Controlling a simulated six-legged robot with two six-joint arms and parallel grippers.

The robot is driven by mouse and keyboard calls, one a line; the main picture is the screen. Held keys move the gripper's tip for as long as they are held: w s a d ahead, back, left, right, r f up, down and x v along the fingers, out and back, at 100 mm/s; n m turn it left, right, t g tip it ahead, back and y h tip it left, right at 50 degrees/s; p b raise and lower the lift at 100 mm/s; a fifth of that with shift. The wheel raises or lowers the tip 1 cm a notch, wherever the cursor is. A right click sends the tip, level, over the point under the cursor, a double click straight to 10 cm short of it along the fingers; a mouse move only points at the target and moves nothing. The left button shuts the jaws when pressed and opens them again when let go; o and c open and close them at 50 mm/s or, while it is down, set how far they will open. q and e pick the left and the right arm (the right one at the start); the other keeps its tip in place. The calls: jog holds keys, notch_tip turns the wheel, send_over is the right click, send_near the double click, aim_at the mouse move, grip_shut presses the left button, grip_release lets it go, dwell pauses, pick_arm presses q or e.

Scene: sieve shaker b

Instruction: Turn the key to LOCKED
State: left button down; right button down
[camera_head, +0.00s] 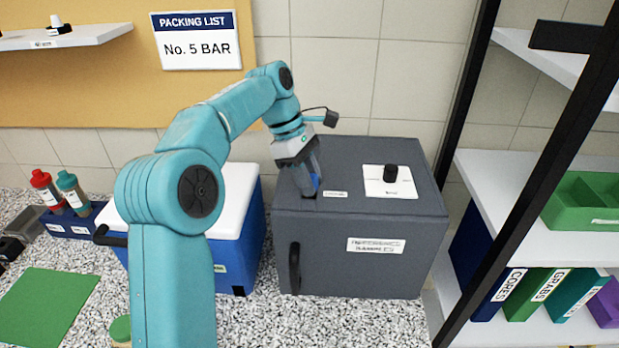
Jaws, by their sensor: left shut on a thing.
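A dark grey cabinet box (330,270) stands on the speckled counter, with a black handle on its front left and a label at its front right. My left gripper (308,190) points down at the left part of the box's top. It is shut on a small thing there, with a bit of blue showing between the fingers. The gripper hides most of that thing, so I cannot tell whether it is the key or how it is turned. A small label (335,194) lies just right of the fingertips. My right gripper is not in view.
A black knob (390,173) on a white plate stands on the box's top right. A blue cooler with white lid (238,200) is close on the left. A black-framed shelf (500,170) with binders and a green bin borders the right.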

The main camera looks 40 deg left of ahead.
pick_arm(q)
jog(key=shift+w+m+g, duration=0.15)
jog(key=shift+m+g, duration=0.25)
jog(key=shift+m, duration=0.7)
jog(key=shift+m+g, duration=0.4)
jog(key=shift+m, duration=0.6)
jog(key=c, duration=0.8)
grip_release()
